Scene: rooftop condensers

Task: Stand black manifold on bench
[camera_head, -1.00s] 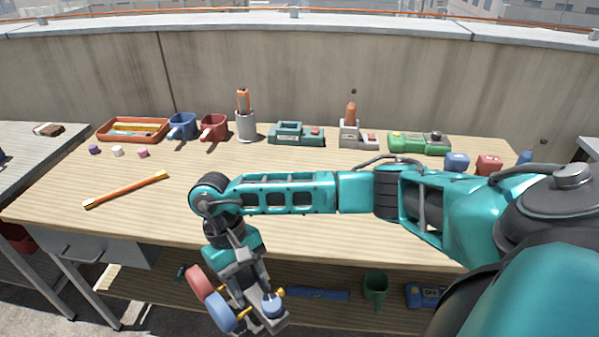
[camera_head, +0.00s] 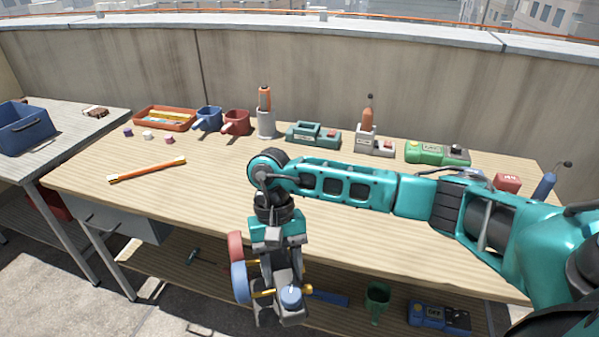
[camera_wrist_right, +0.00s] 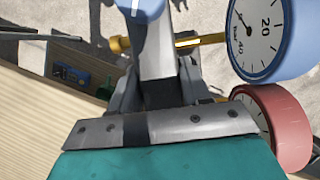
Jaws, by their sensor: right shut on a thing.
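My right gripper (camera_head: 279,288) hangs in front of the bench's near edge, below the top, shut on the black manifold (camera_head: 239,283). The manifold has a red-rimmed gauge, a blue-rimmed gauge, brass fittings and a blue knob; my fingers hide much of its body. In the right wrist view the manifold's blue gauge (camera_wrist_right: 268,38) shows its dial face, with the red gauge below it. The wooden bench (camera_head: 215,185) has its top clear of the manifold. My left gripper is not in view.
An orange-and-yellow stick (camera_head: 147,170) lies on the bench's left part. A red tray (camera_head: 165,119), mugs, a grey holder (camera_head: 266,125) and several devices line the back. The middle top is bare. A lower shelf holds a green cup (camera_head: 377,301). A side table with a blue bin (camera_head: 22,128) stands left.

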